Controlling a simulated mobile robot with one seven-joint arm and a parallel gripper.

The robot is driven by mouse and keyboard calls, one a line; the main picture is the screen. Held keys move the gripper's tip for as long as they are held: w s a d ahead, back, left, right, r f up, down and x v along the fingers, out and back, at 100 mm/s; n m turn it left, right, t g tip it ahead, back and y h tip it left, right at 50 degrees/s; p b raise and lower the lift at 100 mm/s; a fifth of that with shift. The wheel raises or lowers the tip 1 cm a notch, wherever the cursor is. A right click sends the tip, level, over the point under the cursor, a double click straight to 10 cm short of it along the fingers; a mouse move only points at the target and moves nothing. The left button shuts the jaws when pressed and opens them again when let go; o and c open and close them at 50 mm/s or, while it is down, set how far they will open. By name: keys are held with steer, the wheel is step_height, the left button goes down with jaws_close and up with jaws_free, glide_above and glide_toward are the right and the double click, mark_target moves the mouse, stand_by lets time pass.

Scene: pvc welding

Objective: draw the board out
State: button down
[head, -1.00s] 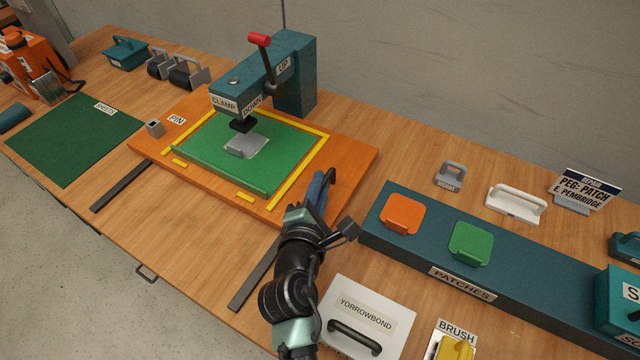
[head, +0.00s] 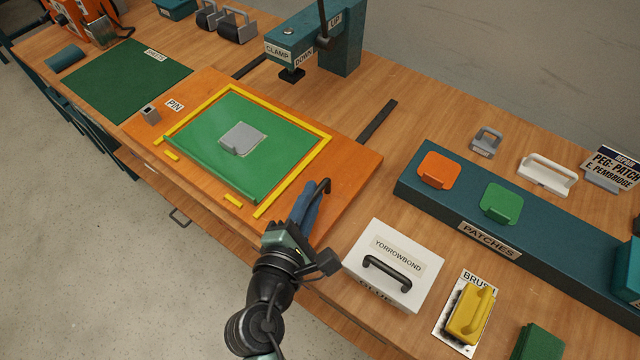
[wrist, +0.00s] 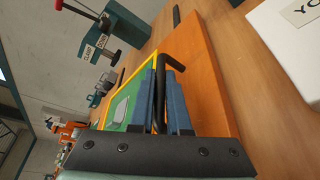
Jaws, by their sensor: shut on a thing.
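The orange board (head: 345,176) lies flat on the bench, clear of the clamp (head: 318,45) behind it. It carries a green sheet (head: 199,165) inside yellow edge strips, with a grey patch (head: 241,139) on the sheet. My gripper (head: 312,192) is at the board's front right, shut on the board's dark handle (head: 325,186). In the wrist view the handle (wrist: 172,68) runs between the blue fingers (wrist: 165,98). The clamp's foot hangs over bare bench behind the board. The fingers partly hide the handle.
Dark rails (head: 377,121) show on the bench behind the board. The white Yorrowbond box (head: 420,285) stands close to the right of my gripper, with the patches rack (head: 408,187) beyond it. A pin block (head: 150,114) sits on the board's left. The board's front reaches the bench's front edge.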

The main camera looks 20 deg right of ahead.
steer(key=shift+a+f, duration=0.15)
steer(key=c, duration=0.9)
jaws_free()
steer(key=shift+s+a, duration=0.1)
steer(key=shift+s, duration=0.1)
steer(key=v, duration=1.3)
steer(key=shift+w, duration=0.1)
